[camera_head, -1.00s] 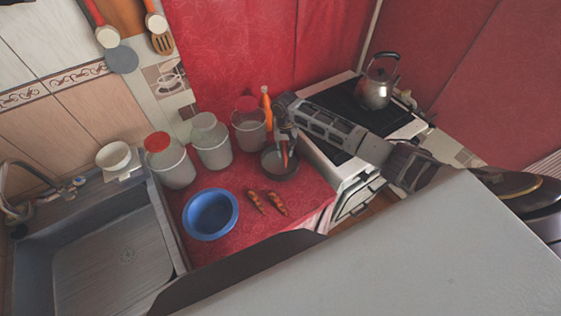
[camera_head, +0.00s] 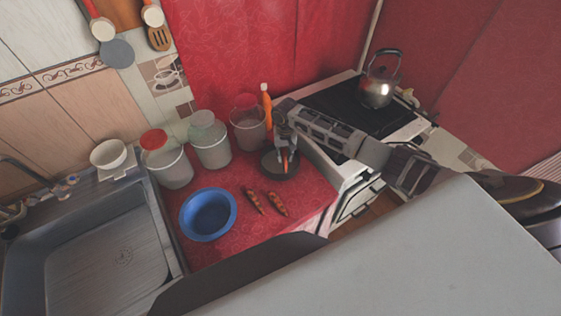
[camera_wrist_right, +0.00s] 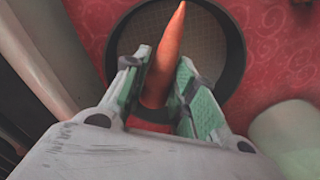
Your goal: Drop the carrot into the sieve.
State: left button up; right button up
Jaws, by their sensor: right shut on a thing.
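The orange carrot (camera_wrist_right: 167,58) is held between the green-padded fingers of my right gripper (camera_wrist_right: 162,82), its tapered end pointing away from the palm. The sieve (camera_wrist_right: 233,62) is a round, dark-rimmed bowl with a mesh floor, seen behind the carrot in the right wrist view. In the head view the sieve (camera_head: 279,175) stands on the red counter by the stove. My right gripper (camera_head: 285,148) is over it, with the carrot (camera_head: 285,160) pointing down at it. I cannot tell whether the carrot touches the mesh. My left gripper is not in view.
A blue bowl (camera_head: 222,231) and two orange-brown pieces (camera_head: 254,200) lie left of the sieve. Several jars (camera_head: 212,147) and an orange bottle (camera_head: 266,105) stand behind. A sink (camera_head: 110,262) is at left, a stove with a kettle (camera_head: 377,92) at right.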

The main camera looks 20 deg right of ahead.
jog(key=o, duration=1)
jog(key=shift+r, duration=6.05)
jog(key=shift+s+f, duration=0.1)
jog(key=shift+s, duration=0.05)
